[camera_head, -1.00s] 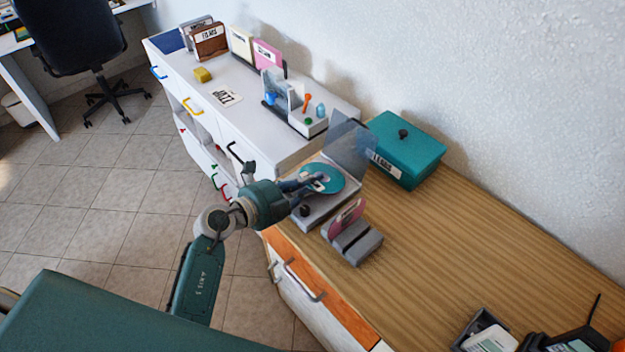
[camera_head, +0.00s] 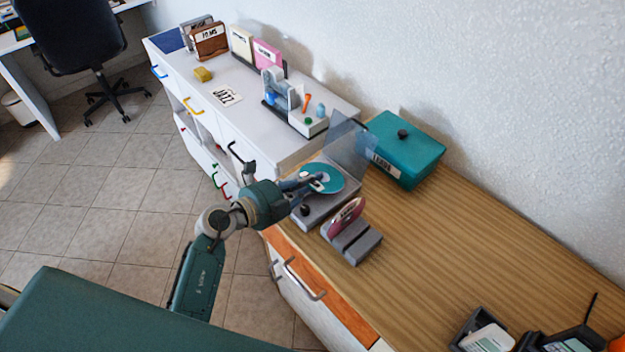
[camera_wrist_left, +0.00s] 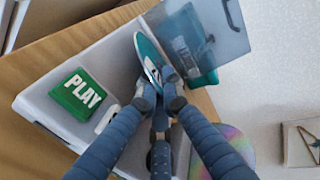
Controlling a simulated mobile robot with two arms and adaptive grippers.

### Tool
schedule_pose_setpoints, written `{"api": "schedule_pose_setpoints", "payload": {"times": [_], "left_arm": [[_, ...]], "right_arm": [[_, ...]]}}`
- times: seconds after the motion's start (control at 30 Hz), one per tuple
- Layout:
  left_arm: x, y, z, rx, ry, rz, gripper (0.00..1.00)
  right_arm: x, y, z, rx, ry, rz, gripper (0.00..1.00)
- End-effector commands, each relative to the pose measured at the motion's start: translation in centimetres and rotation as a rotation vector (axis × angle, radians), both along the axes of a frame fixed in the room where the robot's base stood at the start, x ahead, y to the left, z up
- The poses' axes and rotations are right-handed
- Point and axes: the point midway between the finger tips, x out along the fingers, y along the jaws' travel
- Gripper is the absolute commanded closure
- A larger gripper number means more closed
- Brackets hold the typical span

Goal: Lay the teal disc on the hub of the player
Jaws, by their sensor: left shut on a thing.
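The teal disc (camera_head: 325,178) is over the grey player (camera_head: 314,219), beneath its raised clear lid (camera_head: 349,144). My left gripper (camera_head: 308,182) is shut on the disc's near edge. In the left wrist view the disc (camera_wrist_left: 148,58) appears as a narrow ellipse held between the fingertips (camera_wrist_left: 160,92), over the pale player deck (camera_wrist_left: 105,60). I cannot tell whether the disc touches the player. The hub is not clearly visible; the disc and fingers cover that area. My right gripper is not in view.
A grey stand (camera_head: 352,243) holding a pink disc (camera_head: 345,216) is close in front of the player. A teal lidded box (camera_head: 408,150) stands behind it. A white cabinet (camera_head: 255,125) with a small organiser adjoins at left.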

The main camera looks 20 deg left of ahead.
Motion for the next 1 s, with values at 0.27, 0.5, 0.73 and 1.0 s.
{"api": "schedule_pose_setpoints", "payload": {"times": [0.27,0.5,0.73,1.0], "left_arm": [[0.0,0.0,-0.1,0.000,0.001,0.000,0.72],[-0.2,-0.1,-0.3,0.001,0.007,-0.003,0.72],[-2.2,1.3,0.3,0.003,0.009,-0.003,0.72],[-6.7,4.5,2.3,0.003,0.002,0.002,0.72]], "right_arm": [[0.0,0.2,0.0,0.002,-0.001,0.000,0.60],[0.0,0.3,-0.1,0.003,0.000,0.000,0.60],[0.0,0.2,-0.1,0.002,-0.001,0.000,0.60],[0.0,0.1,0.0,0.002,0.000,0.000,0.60]]}}
